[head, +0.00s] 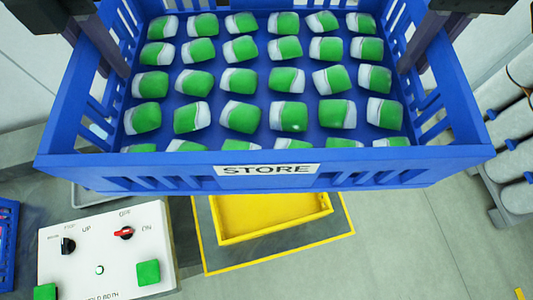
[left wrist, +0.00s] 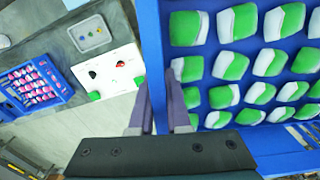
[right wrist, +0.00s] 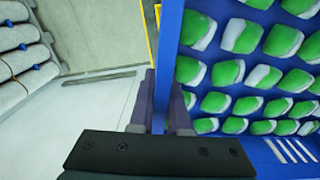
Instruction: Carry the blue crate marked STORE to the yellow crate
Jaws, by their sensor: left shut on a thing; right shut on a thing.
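The blue crate marked STORE (head: 200,171) is held up in front of me in the head view, full of green and white pouches in rows. My left gripper (left wrist: 163,122) is shut on the crate's left wall in the left wrist view. My right gripper (right wrist: 168,122) is shut on its opposite wall in the right wrist view. In the head view the fingers (head: 102,45) and (head: 425,40) reach down at the two side walls.
A white control panel (head: 105,250) with knobs and green buttons is at the lower left. Another blue crate with pink items (left wrist: 38,85) is beside it. A rack of grey rolls (head: 513,135) stands at the right. Grey floor (head: 400,240) is clear between rack and yellow crate.

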